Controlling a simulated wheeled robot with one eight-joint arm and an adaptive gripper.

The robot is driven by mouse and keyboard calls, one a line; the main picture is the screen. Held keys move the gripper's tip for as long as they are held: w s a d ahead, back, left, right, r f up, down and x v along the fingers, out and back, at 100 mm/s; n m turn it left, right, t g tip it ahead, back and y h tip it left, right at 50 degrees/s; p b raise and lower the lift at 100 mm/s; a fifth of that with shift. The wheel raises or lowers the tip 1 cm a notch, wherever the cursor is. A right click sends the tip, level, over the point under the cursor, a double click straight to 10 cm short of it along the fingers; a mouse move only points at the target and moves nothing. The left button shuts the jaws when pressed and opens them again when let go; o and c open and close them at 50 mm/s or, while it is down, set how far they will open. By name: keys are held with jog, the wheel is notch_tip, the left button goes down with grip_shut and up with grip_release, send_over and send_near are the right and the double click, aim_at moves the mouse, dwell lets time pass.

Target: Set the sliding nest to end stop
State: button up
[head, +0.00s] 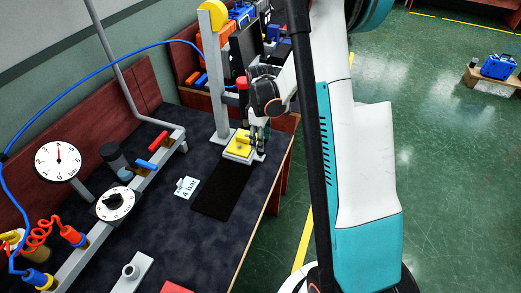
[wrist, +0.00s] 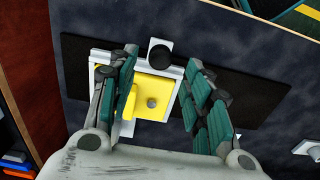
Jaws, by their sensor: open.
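The sliding nest looks to be the yellow block (head: 240,146) on a pale grey plate, at the far end of a black strip (head: 222,188) on the dark bench. In the wrist view the yellow block (wrist: 152,85) has a raised yellow tab on its left and a small round stud. A dark round knob (wrist: 159,53) stands at its upper edge. My gripper (wrist: 162,60) is open, one finger over the block's left part and the other right of it. In the head view my gripper (head: 259,146) points down at the block's right side. I cannot tell whether it touches. The end stop is not clearly identifiable.
A grey post (head: 220,100) with a yellow top rises behind the nest. A white "4 bar" card (head: 186,187) lies left of the strip. A gauge (head: 58,161), a dial (head: 115,204) and red and blue levers (head: 145,165) stand further left. The bench edge is close on the right.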

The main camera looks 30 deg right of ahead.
jog(key=shift+f+b, duration=0.6)
jog(key=shift+f, duration=1.65)
